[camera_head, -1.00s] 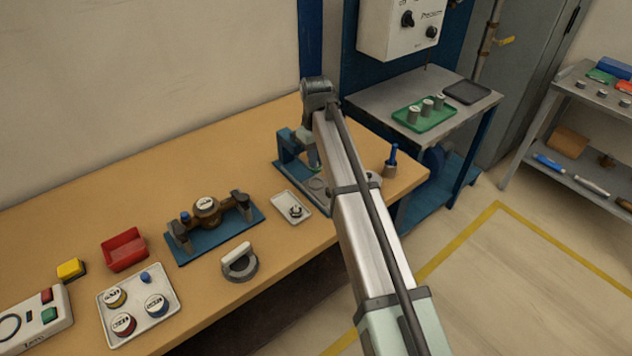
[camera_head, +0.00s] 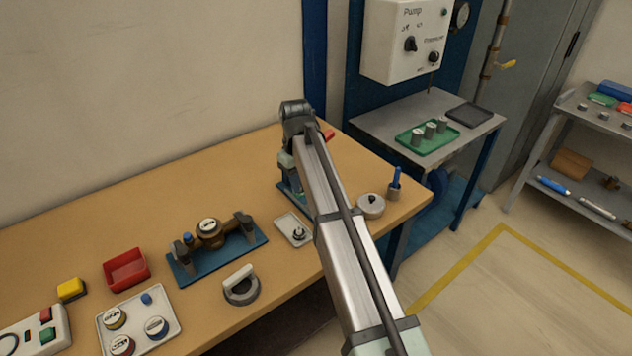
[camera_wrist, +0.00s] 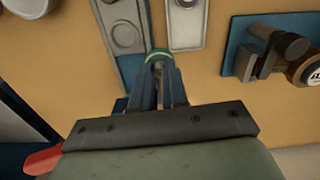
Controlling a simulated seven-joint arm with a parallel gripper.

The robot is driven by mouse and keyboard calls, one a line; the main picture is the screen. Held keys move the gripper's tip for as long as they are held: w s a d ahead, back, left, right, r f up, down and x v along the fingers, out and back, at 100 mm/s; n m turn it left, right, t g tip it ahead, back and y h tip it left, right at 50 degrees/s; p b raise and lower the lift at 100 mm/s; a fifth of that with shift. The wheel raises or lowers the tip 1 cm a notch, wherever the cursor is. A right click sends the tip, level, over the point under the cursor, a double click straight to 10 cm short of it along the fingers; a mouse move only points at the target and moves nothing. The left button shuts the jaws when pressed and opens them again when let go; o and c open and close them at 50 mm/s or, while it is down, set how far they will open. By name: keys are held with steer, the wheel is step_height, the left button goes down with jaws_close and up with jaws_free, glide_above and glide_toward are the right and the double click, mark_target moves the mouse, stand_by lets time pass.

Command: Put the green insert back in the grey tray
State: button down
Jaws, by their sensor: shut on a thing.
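My gripper (camera_wrist: 158,82) is shut on the green insert (camera_wrist: 157,54), a small ring-like piece at its fingertips in the wrist view. The insert is above the bench, near the gap between the blue fixture and the grey tray. The grey tray (camera_head: 291,231) lies on the bench with a small metal part (camera_head: 298,233) on it; the tray also shows in the wrist view (camera_wrist: 187,36), just ahead and right of the fingertips. The blue fixture (camera_head: 286,192) stands beyond the tray, partly behind my arm. In the head view my arm hides the fingertips and insert.
A blue stand with a brown meter body (camera_head: 210,233) is left of the tray. A round grey lid (camera_head: 371,207) and a blue-handled tool (camera_head: 396,182) stand near the right edge.

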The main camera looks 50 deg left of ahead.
steer(key=shift+m, duration=0.4)
steer(key=s, duration=0.1)
steer(key=s+f, duration=0.1)
steer(key=s, duration=0.1)
steer(key=s+f, duration=0.1)
steer(key=shift+s+d, duration=0.3)
steer(key=shift+s, duration=0.1)
steer(key=shift+f, duration=1.8)
steer(key=shift+f, duration=1.4)
steer(key=c, duration=0.8)
jaws_free()
steer(key=shift+r, duration=0.2)
steer(key=shift+r, duration=3.35)
